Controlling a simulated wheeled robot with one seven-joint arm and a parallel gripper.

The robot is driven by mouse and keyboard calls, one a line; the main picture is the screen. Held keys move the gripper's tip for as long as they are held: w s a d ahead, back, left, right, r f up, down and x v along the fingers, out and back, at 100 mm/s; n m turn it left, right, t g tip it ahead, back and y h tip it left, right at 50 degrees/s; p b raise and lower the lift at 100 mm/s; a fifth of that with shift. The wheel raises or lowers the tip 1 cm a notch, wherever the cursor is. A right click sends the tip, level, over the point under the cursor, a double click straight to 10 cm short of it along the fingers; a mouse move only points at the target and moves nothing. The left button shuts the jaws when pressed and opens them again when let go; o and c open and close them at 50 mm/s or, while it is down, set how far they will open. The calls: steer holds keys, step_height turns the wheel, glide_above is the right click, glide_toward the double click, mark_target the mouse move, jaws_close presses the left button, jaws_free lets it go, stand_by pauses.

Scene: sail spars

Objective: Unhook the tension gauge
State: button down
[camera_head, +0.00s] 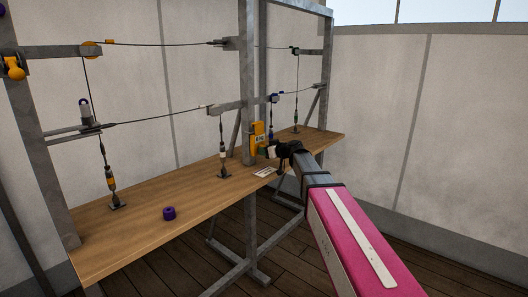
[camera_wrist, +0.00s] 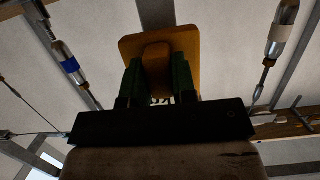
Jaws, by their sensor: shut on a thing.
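Whether the gauge still hangs on a hook is hidden.
A wooden bench (camera_head: 140,213) runs under a grey metal frame (camera_head: 247,60) strung with wires. Turnbuckles (camera_head: 222,150) stand near the gripper on several wires. The bench's front left is mostly clear.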

steer(key=shift+f+v, duration=0.15)
steer(key=shift+v, duration=0.55)
steer(key=shift+f+v, duration=0.2)
steer(key=shift+v, duration=0.5)
steer(key=shift+s+d, duration=0.15)
steer(key=shift+d, duration=0.05)
